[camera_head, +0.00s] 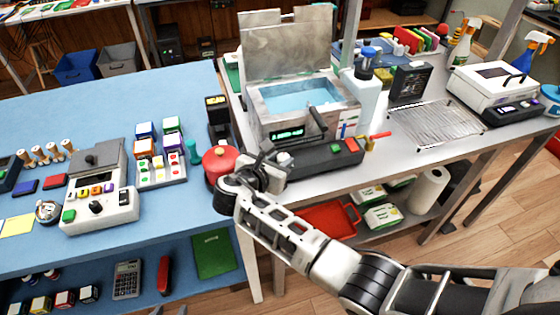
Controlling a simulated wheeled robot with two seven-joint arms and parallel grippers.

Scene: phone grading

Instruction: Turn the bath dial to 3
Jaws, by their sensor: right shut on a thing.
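The ultrasonic bath (258,105) is a steel tank of blue water with its lid raised, standing on the grey bench. A lit green display (288,134) is on its front, above a dark control panel (326,163). My right gripper (272,165) reaches in from the lower right and is at the left end of this panel. It is shut on what appears to be the bath dial. The dial is mostly hidden by the fingers, so its pointer and numbers cannot be read. My left gripper is not in view.
A red round object (219,160) sits just left of my right gripper. A white bottle (358,100) stands right of the bath, near a wire rack (436,122). A grey device with knobs (100,205) stands on the blue table (60,115). A red tray (322,219) is below.

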